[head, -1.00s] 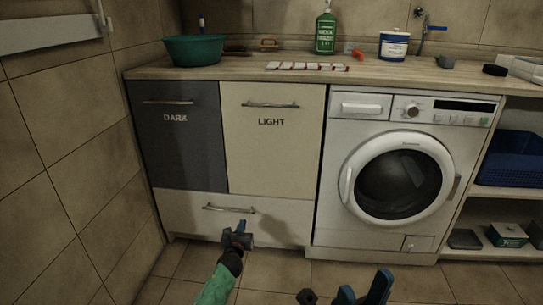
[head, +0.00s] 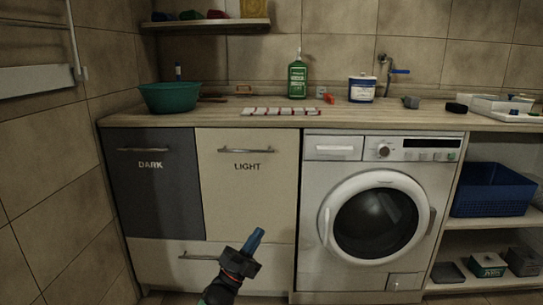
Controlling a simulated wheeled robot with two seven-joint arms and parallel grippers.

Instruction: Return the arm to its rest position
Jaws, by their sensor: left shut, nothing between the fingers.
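My left gripper (head: 256,237) is in the lower middle of the head view, in front of the light cabinet door and the bottom drawer. Its blue fingers are shut with nothing between them, and it appears apart from the furniture. The drawer (head: 165,264) below the doors is shut. The dark door (head: 155,195) and the light door (head: 247,200) are shut too. My right gripper is outside the view.
The washing machine (head: 330,278) stands right of the cabinets with its round door shut. The counter (head: 220,118) holds a green basin (head: 170,97), a green bottle (head: 297,78) and a white tub (head: 362,89). A blue basket (head: 490,193) sits on the right shelf.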

